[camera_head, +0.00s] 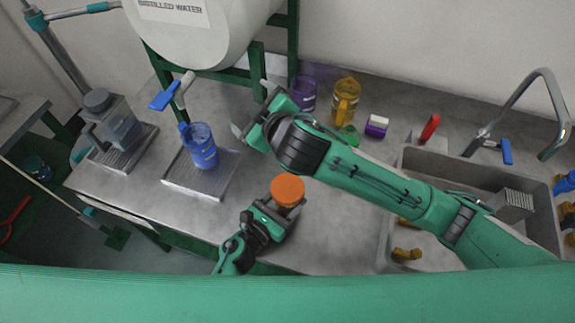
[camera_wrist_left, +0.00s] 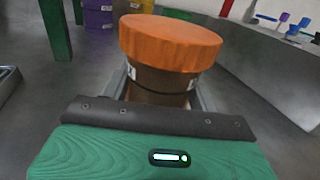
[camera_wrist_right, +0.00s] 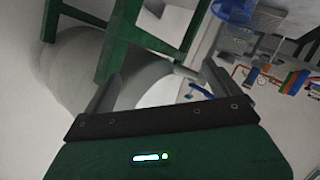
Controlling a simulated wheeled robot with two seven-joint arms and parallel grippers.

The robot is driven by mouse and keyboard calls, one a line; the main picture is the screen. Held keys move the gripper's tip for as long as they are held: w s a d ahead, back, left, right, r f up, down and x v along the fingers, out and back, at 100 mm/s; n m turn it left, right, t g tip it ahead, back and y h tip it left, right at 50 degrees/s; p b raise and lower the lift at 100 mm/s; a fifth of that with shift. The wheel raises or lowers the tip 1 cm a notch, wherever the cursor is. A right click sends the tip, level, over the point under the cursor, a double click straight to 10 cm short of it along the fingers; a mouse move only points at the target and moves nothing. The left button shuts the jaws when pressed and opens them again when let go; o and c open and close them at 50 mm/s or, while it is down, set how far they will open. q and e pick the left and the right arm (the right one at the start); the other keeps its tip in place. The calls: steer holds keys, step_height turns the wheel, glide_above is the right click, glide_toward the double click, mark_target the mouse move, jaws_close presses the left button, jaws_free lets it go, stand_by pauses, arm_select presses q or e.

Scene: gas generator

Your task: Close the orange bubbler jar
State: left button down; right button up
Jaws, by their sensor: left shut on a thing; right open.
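The bubbler jar (camera_wrist_left: 160,82) is brownish and wide, with an orange lid (camera_wrist_left: 172,42) on its top. In the head view the orange lid (camera_head: 287,189) hides most of the jar, near the counter's front edge. I cannot tell whether the lid is tightened. My left gripper (camera_head: 284,210) is shut on the jar body below the lid, with a finger on each side. My right gripper (camera_head: 248,122) is open, with nothing between its fingers in the right wrist view (camera_wrist_right: 155,85). It is above the counter, behind and left of the jar.
A blue jug (camera_head: 200,147) stands on a metal tray (camera_head: 210,187) left of my right gripper. The distilled water tank (camera_head: 200,35) on its green frame is behind. Purple (camera_head: 304,92) and yellow (camera_head: 345,102) jugs stand at the back. A sink (camera_head: 435,160) lies right.

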steer(key=s+a+r+n+g+y, duration=0.1)
steer(key=s+a+r+n+y, duration=0.1)
steer(key=a+r+n+y, duration=0.5)
steer(key=s+r+n+y, duration=0.35)
steer(key=r+n, duration=0.25)
steer(key=n, duration=0.4)
steer(key=s+a+f+n+g, duration=0.1)
steer(key=s+a+n+g, duration=0.1)
steer(key=s+n+g, duration=0.55)
steer(key=s+a+f+n+g, duration=0.1)
steer(key=s+a+n+g, duration=0.15)
steer(key=n+g, duration=0.9)
steer(key=n+t+h, duration=0.8)
steer(key=n+h, duration=1)
steer(key=n, duration=0.5)
glide_above(288, 188)
steer(key=f, duration=2)
steer(key=shift+s+a+f, duration=0.1)
steer(key=shift+s+a, duration=0.1)
steer(key=shift+a, duration=0.2)
steer(key=shift+w+d+n, duration=0.3)
steer(key=shift+d, duration=0.1)
steer(key=shift+f, duration=0.1)
steer(key=shift+f, duration=3.95)
